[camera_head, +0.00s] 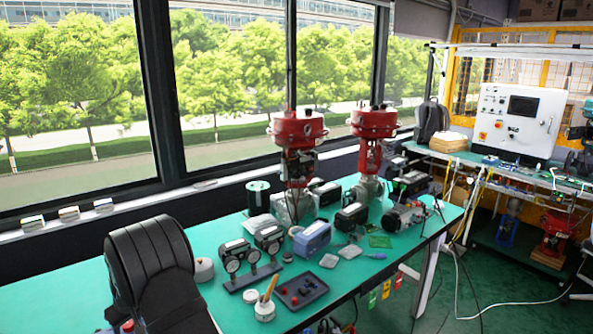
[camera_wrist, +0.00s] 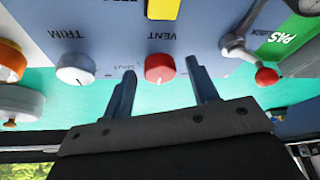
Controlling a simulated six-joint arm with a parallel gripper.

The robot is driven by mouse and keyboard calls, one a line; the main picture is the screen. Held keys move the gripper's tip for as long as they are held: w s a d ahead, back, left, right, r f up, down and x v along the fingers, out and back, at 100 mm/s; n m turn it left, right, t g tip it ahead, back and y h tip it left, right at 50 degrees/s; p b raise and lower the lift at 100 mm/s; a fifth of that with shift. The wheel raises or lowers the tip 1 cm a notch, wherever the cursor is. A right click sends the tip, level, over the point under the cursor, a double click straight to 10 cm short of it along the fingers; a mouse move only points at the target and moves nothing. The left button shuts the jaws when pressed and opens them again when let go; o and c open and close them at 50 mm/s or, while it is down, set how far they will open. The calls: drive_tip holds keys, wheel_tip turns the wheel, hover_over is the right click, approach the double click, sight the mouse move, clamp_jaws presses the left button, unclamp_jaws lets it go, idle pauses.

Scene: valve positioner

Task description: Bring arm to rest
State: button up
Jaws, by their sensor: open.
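In the wrist view my gripper (camera_wrist: 160,65) is open. Its two fingers stand on either side of the red VENT knob (camera_wrist: 159,74), with visible space between each finger and the knob. The light blue panel (camera_wrist: 112,50) appears upside down. The white TRIM knob (camera_wrist: 75,70) is to the left of the fingers. A lever with a red ball end (camera_wrist: 266,77) is to the right, beside a green label (camera_wrist: 283,42) partly reading PAS. In the head view my black arm fills the lower left, and its gripper cannot be made out.
The green bench (camera_head: 75,290) holds two red-topped valve actuators (camera_head: 297,127), a gauge bracket (camera_head: 250,275), a blue box (camera_head: 312,238), a black tray with red parts (camera_head: 300,290) and a white pot (camera_head: 264,309). Windows line the back. A control cabinet (camera_head: 515,120) stands on another bench at right.

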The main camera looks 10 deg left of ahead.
drive_tip(key=shift+s+m+t+h, duration=0.1)
drive_tip(key=shift+m+t+h, duration=0.3)
drive_tip(key=shift+m, duration=1.3)
drive_tip(key=shift+m+t, duration=0.3)
drive_tip(key=shift+m, duration=0.1)
drive_tip(key=o, duration=1)
drive_tip(key=shift+a+r+m, duration=0.1)
drive_tip(key=shift+r+m, duration=0.3)
drive_tip(key=shift+m, duration=0.1)
wheel_tip(320, 180, up, 8)
drive_tip(key=m+g, duration=0.1)
drive_tip(key=m, duration=0.3)
drive_tip(key=m+g, duration=0.2)
drive_tip(key=m, duration=0.3)
drive_tip(key=shift+s+f+m, duration=0.15)
drive_tip(key=shift+f+m, duration=0.05)
drive_tip(key=shift+m, duration=0.1)
wheel_tip(320, 180, up, 9)
drive_tip(key=s+m+g, duration=0.3)
drive_tip(key=m, duration=0.4)
drive_tip(key=x, duration=1)
drive_tip(key=shift+a, duration=0.1)
